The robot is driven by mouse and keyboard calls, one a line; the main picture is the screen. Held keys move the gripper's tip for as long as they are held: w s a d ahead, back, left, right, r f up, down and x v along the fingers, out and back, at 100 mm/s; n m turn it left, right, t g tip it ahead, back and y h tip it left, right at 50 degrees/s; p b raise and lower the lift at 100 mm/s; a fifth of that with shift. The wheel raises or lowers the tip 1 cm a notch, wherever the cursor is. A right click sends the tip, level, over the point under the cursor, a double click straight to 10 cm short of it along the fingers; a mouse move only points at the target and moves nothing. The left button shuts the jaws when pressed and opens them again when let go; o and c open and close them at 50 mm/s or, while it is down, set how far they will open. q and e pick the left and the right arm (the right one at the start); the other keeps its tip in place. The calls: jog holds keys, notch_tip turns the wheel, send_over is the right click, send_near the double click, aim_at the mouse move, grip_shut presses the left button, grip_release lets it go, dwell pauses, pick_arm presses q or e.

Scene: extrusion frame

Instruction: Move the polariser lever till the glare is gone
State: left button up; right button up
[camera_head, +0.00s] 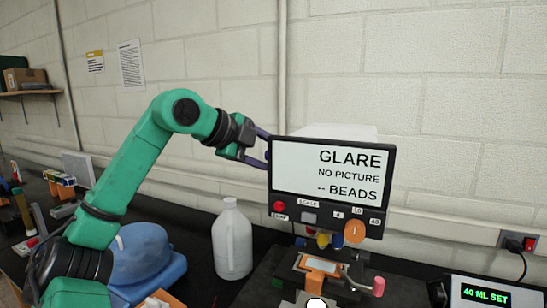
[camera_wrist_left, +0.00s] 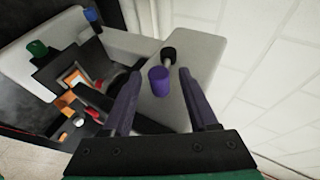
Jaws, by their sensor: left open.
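The imaging device has a dark-framed screen (camera_head: 330,172) reading "GLARE", "NO PICTURE" and "-- BEADS". In the left wrist view its pale housing (camera_wrist_left: 205,60) carries a purple cylindrical knob (camera_wrist_left: 159,81) beside a dark-ended stub (camera_wrist_left: 168,54); this looks like the polariser lever. The lever is hidden behind the screen in the head view. My left gripper (camera_head: 262,150) is at the left edge of the screen. In the wrist view its purple fingers (camera_wrist_left: 159,74) are open, with the knob showing between them; I cannot tell whether they touch it. My right gripper is not in view.
Below the screen are buttons, an orange disc (camera_head: 354,232) and a stage with an orange-framed slide (camera_head: 320,264). A white jug (camera_head: 231,240) and a blue rounded object (camera_head: 145,255) stand left. A display reading "40 ML SET" (camera_head: 487,295) is at right. Wall behind.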

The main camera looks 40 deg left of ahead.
pick_arm(q)
jog(key=b+v, duration=0.1)
jog(key=v, duration=1.2)
jog(key=shift+s, duration=0.3)
jog(key=shift+r, duration=0.1)
